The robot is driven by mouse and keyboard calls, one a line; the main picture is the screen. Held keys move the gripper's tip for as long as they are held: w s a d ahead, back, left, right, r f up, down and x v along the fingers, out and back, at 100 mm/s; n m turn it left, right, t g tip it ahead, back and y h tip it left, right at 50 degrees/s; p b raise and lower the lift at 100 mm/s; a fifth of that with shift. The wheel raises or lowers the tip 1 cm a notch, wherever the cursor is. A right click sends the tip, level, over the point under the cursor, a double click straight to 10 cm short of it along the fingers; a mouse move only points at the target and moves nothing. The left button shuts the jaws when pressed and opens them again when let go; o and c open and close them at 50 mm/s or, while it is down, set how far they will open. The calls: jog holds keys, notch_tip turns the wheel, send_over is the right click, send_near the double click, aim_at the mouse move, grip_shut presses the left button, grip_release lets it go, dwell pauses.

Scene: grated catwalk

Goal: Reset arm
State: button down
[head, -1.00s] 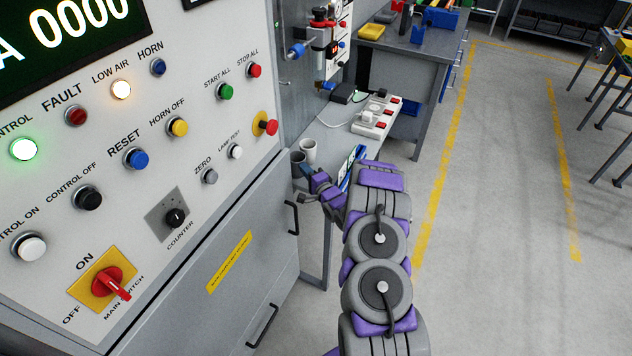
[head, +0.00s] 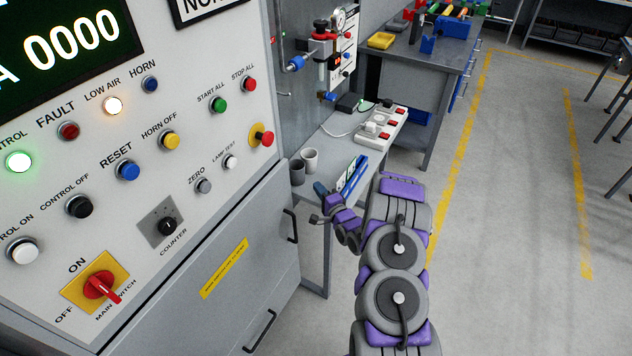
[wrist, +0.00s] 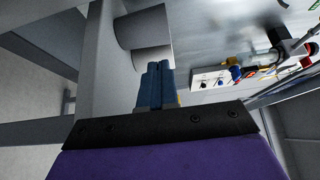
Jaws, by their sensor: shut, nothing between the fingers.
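My purple and grey arm is folded at the lower middle of the head view. My gripper (head: 320,188) points up and left, in front of the small grey table (head: 335,150). In the wrist view its two blue fingers (wrist: 154,84) lie side by side, shut with nothing between them. Two cups, a light one (head: 310,160) and a darker one (head: 297,172), stand on the table beyond the fingertips. In the wrist view, grey cylinders (wrist: 145,30) show just past the fingers. I cannot tell the exact gap to them.
A control panel (head: 140,150) with buttons and a red main switch (head: 100,286) fills the left. Blue-and-white items (head: 352,174) and a power strip (head: 380,126) lie on the small table. A workbench (head: 440,60) stands behind. The floor (head: 520,200) at right is clear.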

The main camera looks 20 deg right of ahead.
jog(key=shift+s+p, duration=0.65)
jog(key=shift+s, duration=2.75)
jog(key=w+a+r+n+g, duration=0.2)
jog(key=a+r+n+g, duration=0.2)
jog(key=a+r+n, duration=0.1)
jog(key=s+a+r+n+g+h, duration=0.3)
jog(key=s+r+n+g, duration=0.35)
jog(key=s+r, duration=0.4)
jog(key=s+a+r+n+g, duration=0.1)
jog(key=s+a+r+g, duration=0.2)
jog(key=s, duration=0.9)
jog(key=s+a+r+n+g, duration=0.2)
jog(key=s+a+r+g, duration=0.1)
jog(key=s, duration=0.9)
jog(key=s+a+r+n+g, duration=0.2)
jog(key=s+a+r, duration=0.3)
jog(key=s, duration=0.7)
jog(key=shift+s+r+g+y, duration=0.35)
jog(key=shift+r+g, duration=0.2)
jog(key=shift+r, duration=0.5)
jog(key=shift+d, duration=0.3)
